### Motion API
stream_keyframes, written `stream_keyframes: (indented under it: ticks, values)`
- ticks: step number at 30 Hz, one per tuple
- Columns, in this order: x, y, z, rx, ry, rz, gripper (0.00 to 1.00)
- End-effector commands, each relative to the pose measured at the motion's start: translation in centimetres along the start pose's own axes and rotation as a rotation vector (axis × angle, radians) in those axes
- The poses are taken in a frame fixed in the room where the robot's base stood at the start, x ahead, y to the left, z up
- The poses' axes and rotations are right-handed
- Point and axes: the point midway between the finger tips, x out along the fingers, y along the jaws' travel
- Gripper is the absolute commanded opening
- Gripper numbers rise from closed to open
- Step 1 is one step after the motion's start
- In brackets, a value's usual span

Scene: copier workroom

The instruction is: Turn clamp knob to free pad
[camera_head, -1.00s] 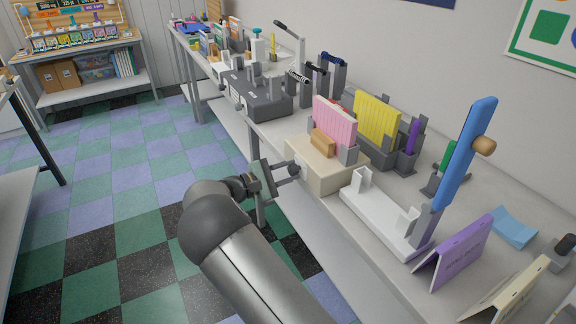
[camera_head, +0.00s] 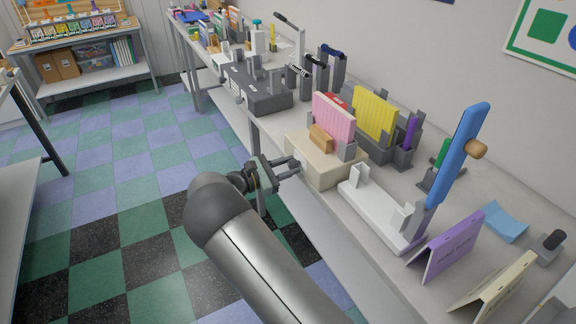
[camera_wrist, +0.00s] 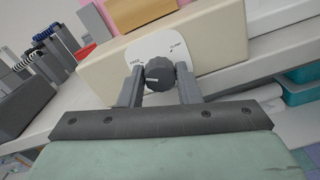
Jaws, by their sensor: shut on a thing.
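The clamp knob (camera_wrist: 160,74) is dark, round and ridged, with a pale pointer line. It sits on a white label plate (camera_wrist: 178,49) on the front of a cream clamp box (camera_head: 322,168). The pink pad (camera_head: 334,121) stands upright on the box, between grey posts, with a tan wooden block (camera_head: 320,138) in front of it. My gripper (camera_wrist: 160,88) has one finger on each side of the knob and is shut on it. In the head view my gripper (camera_head: 290,166) is at the box front, and the knob is mostly hidden there.
A white tray-like stand (camera_head: 380,215) and a blue lever (camera_head: 459,150) are right of the box. A yellow pad (camera_head: 374,113) stands behind. A dark grey machine (camera_head: 257,90) is to the left. The floor in front of the bench is open.

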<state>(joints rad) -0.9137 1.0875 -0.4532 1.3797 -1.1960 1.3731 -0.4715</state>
Motion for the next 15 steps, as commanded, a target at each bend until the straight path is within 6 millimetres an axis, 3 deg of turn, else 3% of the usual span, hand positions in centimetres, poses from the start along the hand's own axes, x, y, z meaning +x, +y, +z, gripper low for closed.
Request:
stream_keyframes:
  ticks: [9, 10, 12, 15]
  values:
    - [-0.06, 0.00, -0.04, -0.003, 0.000, 0.001, 0.08]
    - [-0.06, 0.00, -0.04, -0.003, 0.000, 0.001, 0.36]
    - [-0.06, 0.00, -0.04, -0.003, 0.000, 0.001, 0.52]
    - [-0.05, -0.01, -0.03, -0.002, 0.000, 0.001, 0.52]
